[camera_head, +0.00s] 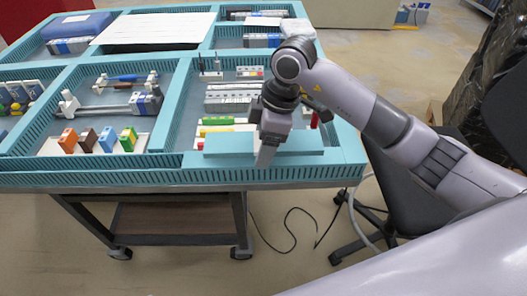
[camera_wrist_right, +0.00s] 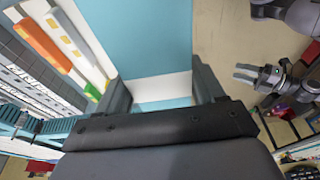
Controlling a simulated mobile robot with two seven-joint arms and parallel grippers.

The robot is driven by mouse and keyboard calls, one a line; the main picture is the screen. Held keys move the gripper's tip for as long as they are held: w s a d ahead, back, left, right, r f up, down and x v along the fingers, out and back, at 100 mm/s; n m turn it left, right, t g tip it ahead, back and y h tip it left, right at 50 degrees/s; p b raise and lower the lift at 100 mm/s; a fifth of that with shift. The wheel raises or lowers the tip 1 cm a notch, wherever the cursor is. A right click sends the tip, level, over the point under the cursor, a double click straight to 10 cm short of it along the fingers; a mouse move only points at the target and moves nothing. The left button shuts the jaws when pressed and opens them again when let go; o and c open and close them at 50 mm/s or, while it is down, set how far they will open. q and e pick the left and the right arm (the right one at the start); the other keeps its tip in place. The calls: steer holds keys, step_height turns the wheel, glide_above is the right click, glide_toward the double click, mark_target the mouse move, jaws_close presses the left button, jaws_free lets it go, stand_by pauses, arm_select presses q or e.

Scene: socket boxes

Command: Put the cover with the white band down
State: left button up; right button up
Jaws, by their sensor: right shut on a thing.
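The cover (camera_head: 228,144) is a flat teal plate held across the front of the right-hand tray compartment. In the right wrist view the cover (camera_wrist_right: 140,35) has a white band (camera_wrist_right: 165,88) across it. My right gripper (camera_head: 266,155) is shut on the cover, with its fingers (camera_wrist_right: 165,95) on either side at the band. In the head view the gripper hides the band. I cannot tell whether the cover touches the tray. My left gripper (camera_wrist_right: 248,74) shows only in the right wrist view, open and empty, away from the cover.
The teal tray (camera_head: 178,110) has several compartments. Green, yellow and red bars (camera_head: 215,126) lie just behind the cover. Coloured blocks (camera_head: 88,140) stand to the left. Grey modules (camera_head: 230,97) lie further back. The tray's front rim is close to the cover.

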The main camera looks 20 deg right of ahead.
steer(key=shift+d+x, duration=0.15)
steer(key=shift+x, duration=0.65)
steer(key=shift+d+x, duration=0.2)
steer(key=shift+x, duration=0.55)
steer(key=shift+s+f, duration=0.1)
steer(key=shift+f, duration=0.1)
steer(key=shift+f, duration=0.55)
steer(key=o, duration=1.6)
steer(key=shift+r, duration=0.1)
steer(key=v, duration=1.3)
steer(key=shift+r, duration=0.1)
